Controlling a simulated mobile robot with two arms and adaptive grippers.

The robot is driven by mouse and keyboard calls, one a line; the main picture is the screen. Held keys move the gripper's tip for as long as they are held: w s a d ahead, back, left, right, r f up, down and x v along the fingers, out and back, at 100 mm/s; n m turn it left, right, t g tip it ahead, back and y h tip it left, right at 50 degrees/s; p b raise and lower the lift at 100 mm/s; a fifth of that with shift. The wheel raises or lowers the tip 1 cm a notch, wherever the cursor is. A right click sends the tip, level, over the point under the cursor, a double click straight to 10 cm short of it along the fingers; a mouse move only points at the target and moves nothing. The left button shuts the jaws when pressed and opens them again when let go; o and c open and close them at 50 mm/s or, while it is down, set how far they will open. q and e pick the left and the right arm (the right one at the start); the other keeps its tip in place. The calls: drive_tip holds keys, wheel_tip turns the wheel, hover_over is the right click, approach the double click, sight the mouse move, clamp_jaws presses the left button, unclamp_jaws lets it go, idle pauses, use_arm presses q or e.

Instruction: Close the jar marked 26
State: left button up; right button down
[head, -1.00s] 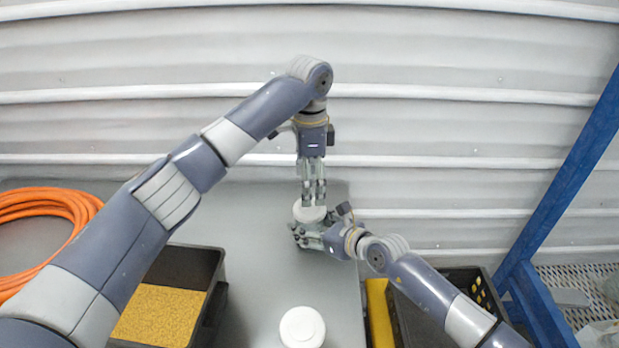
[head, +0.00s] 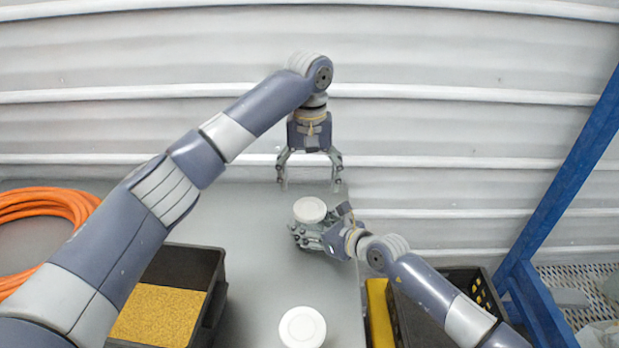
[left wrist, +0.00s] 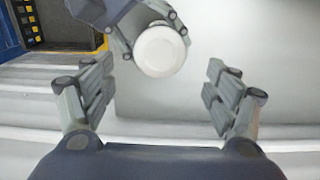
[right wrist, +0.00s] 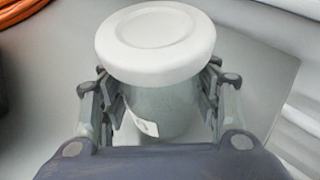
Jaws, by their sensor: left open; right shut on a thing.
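A jar with a white lid (head: 310,210) stands near the back right of the grey table. My right gripper (head: 314,234) is shut around its body. The right wrist view shows the white lid (right wrist: 156,42) seated on top of the greyish jar body (right wrist: 165,112), with a white label partly in view; its number cannot be read. My left gripper (head: 310,182) is open and empty, above and behind the jar. In the left wrist view, the lid (left wrist: 159,51) lies beyond the open fingers (left wrist: 162,100). A second white-lidded jar (head: 302,327) stands at the table's front.
A black bin of yellow granules (head: 158,315) stands at the front left. A coiled orange hose (head: 42,207) lies at the far left. A dark crate (head: 470,285) and blue frame (head: 570,180) are at the right. The corrugated wall is close behind.

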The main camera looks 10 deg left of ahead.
sight(309, 207)
drive_tip(key=shift+f, duration=0.1)
use_arm(q)
drive_tip(key=shift+f, duration=4.05)
drive_tip(key=c, duration=1.1)
drive_tip(key=m, duration=0.8)
drive_tip(key=o, duration=1.2)
drive_tip(key=shift+r, duration=0.1)
